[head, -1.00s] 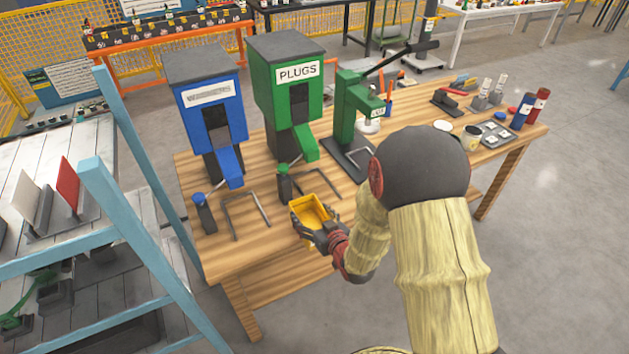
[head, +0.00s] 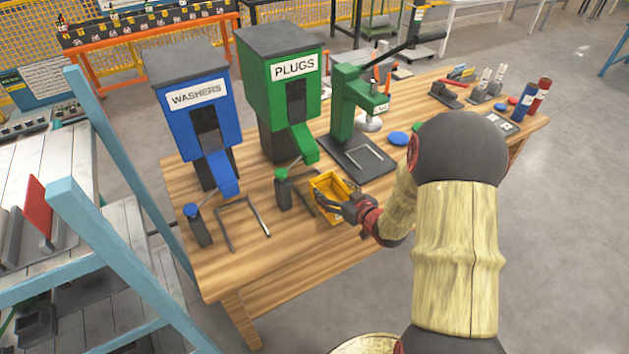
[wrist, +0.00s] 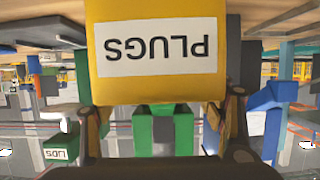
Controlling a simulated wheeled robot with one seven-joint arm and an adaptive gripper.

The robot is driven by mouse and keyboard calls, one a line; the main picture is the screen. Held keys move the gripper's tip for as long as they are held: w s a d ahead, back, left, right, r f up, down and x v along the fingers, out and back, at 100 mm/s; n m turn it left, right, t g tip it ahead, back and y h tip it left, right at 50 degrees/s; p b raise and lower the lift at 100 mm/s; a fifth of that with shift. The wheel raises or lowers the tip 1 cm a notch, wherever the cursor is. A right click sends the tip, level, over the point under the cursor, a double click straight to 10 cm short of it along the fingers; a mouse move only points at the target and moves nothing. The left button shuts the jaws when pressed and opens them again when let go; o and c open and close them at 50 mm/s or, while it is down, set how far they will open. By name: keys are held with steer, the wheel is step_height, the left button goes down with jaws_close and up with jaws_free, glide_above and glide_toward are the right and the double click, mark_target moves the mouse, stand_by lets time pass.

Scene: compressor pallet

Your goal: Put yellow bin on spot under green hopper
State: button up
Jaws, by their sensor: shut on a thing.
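The yellow bin (head: 341,184) is upright at the table's front edge, just in front of the green hopper (head: 283,95) labelled PLUGS. My gripper (head: 348,207) is shut on the bin from the front right. In the wrist view the bin's yellow wall (wrist: 205,82) carries an upside-down PLUGS label, with my gripper's fingers (wrist: 165,118) on either side. The green chute (head: 304,143) ends behind and left of the bin. The grey bracket marking the spot is mostly hidden behind the bin. I cannot tell whether the bin touches the table.
A blue hopper (head: 195,115) labelled WASHERS stands left, with an empty grey bracket (head: 240,222) before it. A green-knobbed post (head: 283,188) stands close left of the bin. A green press (head: 350,120) stands behind right. A light-blue frame (head: 90,225) rises at the left.

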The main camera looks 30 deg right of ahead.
steer(key=shift+r+b+x, duration=0.15)
steer(key=shift+b+x, duration=0.9)
steer(key=shift+x, duration=1.85)
steer(key=shift+r+b+x, duration=0.1)
steer(key=shift+b+x, duration=0.9)
steer(key=shift+x, duration=1.85)
steer(key=shift+w, duration=0.1)
steer(key=shift+f, duration=0.15)
steer(key=o, duration=1.2)
